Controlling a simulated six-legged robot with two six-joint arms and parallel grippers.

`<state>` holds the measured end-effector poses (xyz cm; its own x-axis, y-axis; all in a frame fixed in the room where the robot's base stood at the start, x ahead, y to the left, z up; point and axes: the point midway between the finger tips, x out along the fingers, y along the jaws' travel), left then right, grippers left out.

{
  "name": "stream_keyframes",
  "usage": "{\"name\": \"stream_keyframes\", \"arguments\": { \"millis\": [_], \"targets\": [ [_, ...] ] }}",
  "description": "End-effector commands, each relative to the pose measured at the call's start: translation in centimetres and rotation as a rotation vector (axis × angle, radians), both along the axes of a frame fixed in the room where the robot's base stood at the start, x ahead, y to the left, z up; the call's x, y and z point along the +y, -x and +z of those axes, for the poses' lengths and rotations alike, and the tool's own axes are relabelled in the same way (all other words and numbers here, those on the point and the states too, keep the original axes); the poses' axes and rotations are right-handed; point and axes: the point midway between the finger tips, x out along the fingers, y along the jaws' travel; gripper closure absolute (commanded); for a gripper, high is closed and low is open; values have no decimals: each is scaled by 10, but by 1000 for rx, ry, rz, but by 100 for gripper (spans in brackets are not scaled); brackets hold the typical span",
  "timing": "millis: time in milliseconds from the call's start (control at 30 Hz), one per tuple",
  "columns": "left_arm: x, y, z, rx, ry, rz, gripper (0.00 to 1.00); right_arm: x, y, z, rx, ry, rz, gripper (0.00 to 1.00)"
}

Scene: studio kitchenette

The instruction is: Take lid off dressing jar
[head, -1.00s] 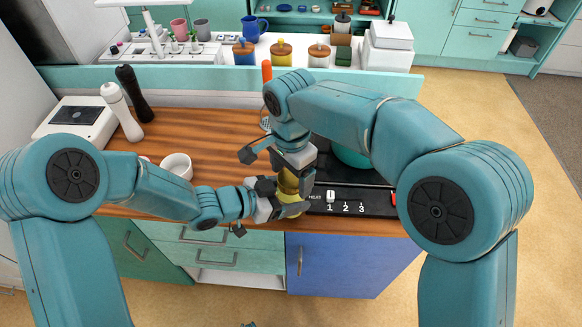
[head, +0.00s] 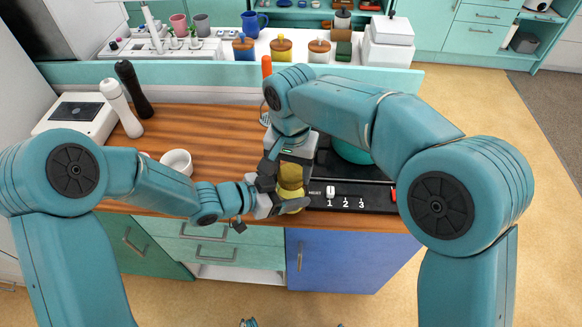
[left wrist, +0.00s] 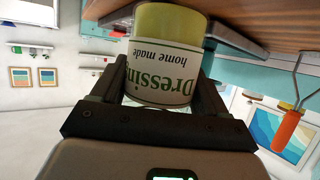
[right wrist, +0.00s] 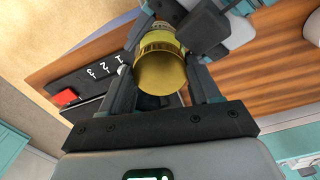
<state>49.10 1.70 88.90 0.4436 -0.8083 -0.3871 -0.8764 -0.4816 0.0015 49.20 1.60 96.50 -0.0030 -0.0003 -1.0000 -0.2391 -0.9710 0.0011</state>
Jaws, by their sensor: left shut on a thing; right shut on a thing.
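The dressing jar (head: 292,193) is at the counter's front edge, left of the hob panel. The left wrist view shows its yellow contents and its white label (left wrist: 160,75) reading "Dressing home made", upside down. My left gripper (head: 284,204) is shut on the jar body from the left. The gold lid (right wrist: 162,70) is between the fingers of my right gripper (right wrist: 165,85), which is shut on it from above. In the head view, the fingers partly cover jar and lid. I cannot tell whether a gap lies between them.
The hob panel (head: 365,199), marked 1 2 3, is just right of the jar. A white bowl (head: 176,162) and two tall mills, white (head: 121,108) and black (head: 134,88), stand to the left. An orange-handled utensil (head: 266,66) is behind my right gripper.

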Motion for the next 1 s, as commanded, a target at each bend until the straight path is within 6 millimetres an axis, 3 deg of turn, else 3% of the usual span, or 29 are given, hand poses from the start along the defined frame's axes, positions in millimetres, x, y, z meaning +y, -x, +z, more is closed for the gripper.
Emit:
{"name": "stream_keyframes", "arguments": {
  "millis": [167, 200, 267, 567, 800, 1000],
  "targets": [
    [1, -1, 1, -1, 1, 3, 100, 0, 0, 0, 1, 2, -2, 75],
    [1, -1, 1, -1, 1, 3, 100, 0, 0, 0, 1, 2, -3, 28],
    [1, -1, 1, -1, 1, 3, 100, 0, 0, 0, 1, 2, -3, 13],
    [0, -1, 1, -2, 1, 2, 100, 0, 0, 3, -1, 0, -4, 13],
    [0, 0, 1, -1, 2, 1, 100, 0, -1, 36, -2, -1, -4, 13],
    [0, 0, 1, -1, 2, 1, 100, 0, 0, 47, 0, 0, -21, 17]
  ]
}}
